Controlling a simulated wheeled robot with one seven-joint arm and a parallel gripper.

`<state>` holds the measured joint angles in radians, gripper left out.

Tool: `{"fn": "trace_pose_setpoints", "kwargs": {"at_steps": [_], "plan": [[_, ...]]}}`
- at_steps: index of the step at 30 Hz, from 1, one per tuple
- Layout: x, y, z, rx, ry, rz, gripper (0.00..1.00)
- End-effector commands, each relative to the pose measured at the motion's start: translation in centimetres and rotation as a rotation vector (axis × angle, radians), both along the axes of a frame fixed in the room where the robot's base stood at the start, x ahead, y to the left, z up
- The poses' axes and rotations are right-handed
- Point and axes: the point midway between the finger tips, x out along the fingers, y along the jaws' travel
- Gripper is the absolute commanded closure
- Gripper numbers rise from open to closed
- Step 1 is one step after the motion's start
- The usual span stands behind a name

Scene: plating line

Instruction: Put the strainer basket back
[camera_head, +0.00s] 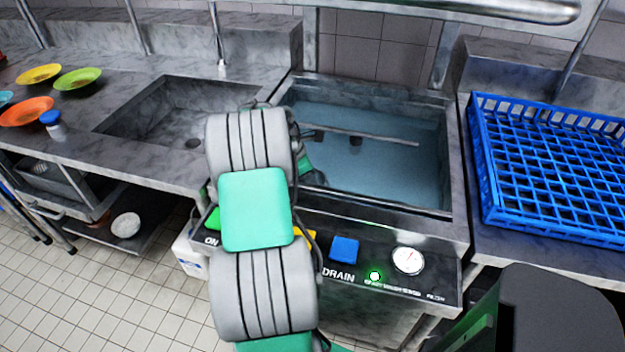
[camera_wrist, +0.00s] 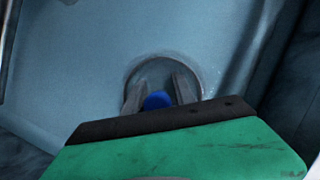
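A blue knob (camera_wrist: 157,101) shows in the wrist view between the two fingers of my gripper (camera_wrist: 160,92). A round grey rim (camera_wrist: 190,66) lies behind it; I cannot tell whether this is the strainer basket or the drain opening. The fingers stand apart on either side of the knob, and whether they press on it is unclear. In the head view, my arm reaches into the water-filled wash basin (camera_head: 380,175) at its left side and hides most of the gripper there.
A thin rail (camera_head: 375,136) crosses the basin. A blue rack (camera_head: 550,165) stands on the right counter. To the left are an empty sink (camera_head: 165,120), colored plates (camera_head: 78,78) and a blue-capped jar (camera_head: 54,128).

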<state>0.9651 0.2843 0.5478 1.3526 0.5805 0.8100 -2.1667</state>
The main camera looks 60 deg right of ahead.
Motion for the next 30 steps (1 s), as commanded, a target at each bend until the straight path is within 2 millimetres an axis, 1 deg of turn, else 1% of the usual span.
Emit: {"fn": "trace_pose_setpoints", "kwargs": {"at_steps": [1, 4, 11, 13, 17, 24, 27, 30], "plan": [[0.0, 0.0, 0.0, 0.0, 0.0, 0.0, 0.64], [0.0, 0.0, 0.0, 0.0, 0.0, 0.0, 0.56], [0.0, 0.0, 0.1, 0.0, 0.0, 0.0, 0.56], [0.1, 0.0, 0.6, -0.001, -0.001, 0.001, 0.56], [0.8, 0.5, 2.7, -0.003, -0.002, 0.002, 0.56], [2.5, 2.2, 8.6, -0.003, -0.002, 0.002, 0.56], [3.0, 2.7, 10.3, -0.002, 0.0, 0.002, 0.56], [3.3, 3.0, 11.1, 0.001, 0.001, 0.0, 0.56]]}}
